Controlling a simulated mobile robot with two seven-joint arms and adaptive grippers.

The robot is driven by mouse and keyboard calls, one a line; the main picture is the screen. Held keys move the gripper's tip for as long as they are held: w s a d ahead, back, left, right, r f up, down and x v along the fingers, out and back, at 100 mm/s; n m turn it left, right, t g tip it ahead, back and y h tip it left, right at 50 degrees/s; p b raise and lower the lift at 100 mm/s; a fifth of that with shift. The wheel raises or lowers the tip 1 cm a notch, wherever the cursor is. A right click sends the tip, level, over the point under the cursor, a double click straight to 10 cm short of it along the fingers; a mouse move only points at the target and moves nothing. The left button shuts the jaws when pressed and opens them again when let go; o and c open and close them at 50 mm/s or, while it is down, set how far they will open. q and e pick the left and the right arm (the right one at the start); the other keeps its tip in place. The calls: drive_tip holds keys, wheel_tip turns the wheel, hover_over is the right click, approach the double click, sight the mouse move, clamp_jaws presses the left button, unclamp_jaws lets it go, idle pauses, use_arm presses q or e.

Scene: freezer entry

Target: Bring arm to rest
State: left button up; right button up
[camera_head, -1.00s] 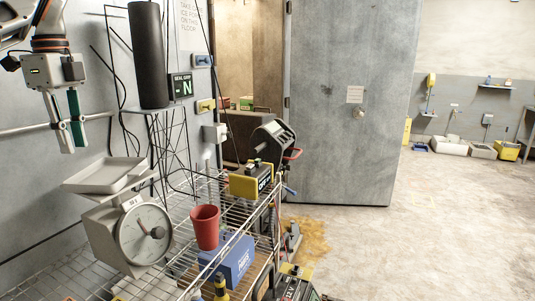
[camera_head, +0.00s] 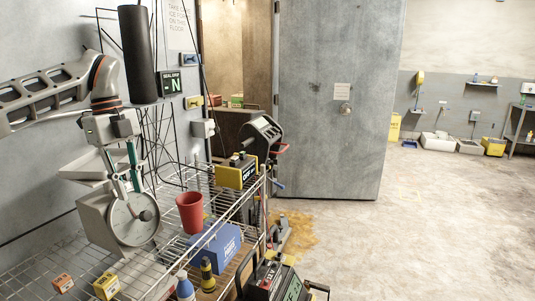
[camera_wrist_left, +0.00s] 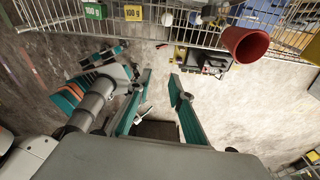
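My left arm comes in from the left in the head view. My left gripper (camera_head: 123,188) points down in front of the grey dial scale (camera_head: 98,222), its fingers overlapping the scale's tray and dial in the picture. I cannot tell whether they touch it. In the left wrist view my left gripper (camera_wrist_left: 161,80) has its two teal-padded fingers apart, with nothing between them.
The wire shelf holds a red cup (camera_head: 190,212), a blue box (camera_head: 215,244), a yellow-black device (camera_head: 236,171) and small weight boxes (camera_head: 107,285). The grey door (camera_head: 335,120) is at centre; open floor lies to the right.

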use_arm(q)
drive_tip(key=s+d+f+m+g+h, duration=0.1)
drive_tip(key=s+d+f+m+h, duration=0.25)
drive_tip(key=d+f, duration=0.65)
drive_tip(key=s+d+f+m+g+h, duration=0.15)
drive_tip(key=d+f+m, duration=0.25)
drive_tip(key=d+f, duration=0.55)
drive_tip(key=s+d+n+t+h, duration=0.2)
drive_tip(key=s+d+h, duration=0.2)
drive_tip(key=d+h, duration=0.45)
drive_tip(key=s+d+n+t+h, duration=0.2)
drive_tip(key=s+d+h, duration=0.25)
drive_tip(key=d, duration=0.75)
drive_tip(key=w+a+f+n+t+y, duration=0.2)
drive_tip(key=a+f+n+t+y, duration=0.8)
drive_tip(key=a+f+n+t, duration=0.7)
drive_tip(key=s+a+f+n+g+y, duration=0.6)
drive_tip(key=s+a+f, duration=0.7)
drive_tip(key=s+f, duration=0.4)
drive_tip(key=shift+s+g+y, duration=0.35)
drive_tip(key=shift+g+y, duration=0.3)
drive_tip(key=shift+y, duration=0.05)
use_arm(e)
drive_tip(key=shift+s+d+f, duration=0.15)
drive_tip(key=shift+s+d, duration=0.2)
drive_tip(key=shift+s, duration=0.05)
